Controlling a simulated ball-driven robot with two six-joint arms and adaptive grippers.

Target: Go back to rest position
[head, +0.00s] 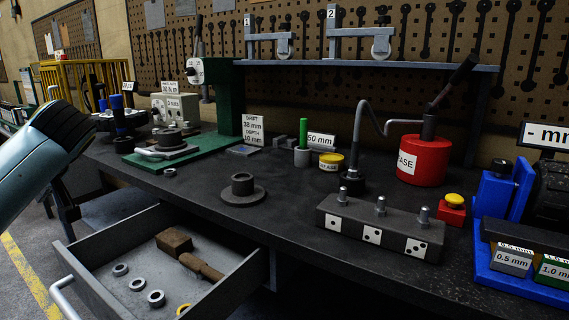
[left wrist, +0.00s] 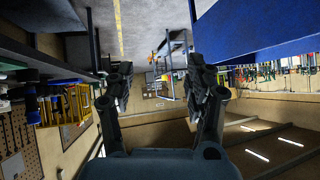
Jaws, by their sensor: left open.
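My left gripper (left wrist: 162,88) shows in the left wrist view. Its two dark fingers are wide apart with nothing between them, and the workshop floor and walls show behind them. In the head view a teal section of my left arm comes in at the left edge, off the workbench (head: 290,190) and left of the open drawer (head: 85,285); the fingers cannot be made out there. My right arm and gripper are not in view.
The drawer juts out and holds a wooden-headed mallet (head: 175,242) and several rings. On the bench stand a green press (head: 226,100), a flanged bushing (head: 243,188), a studded block (head: 375,225), a red grease pot (head: 425,160) and a blue machine (head: 498,195).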

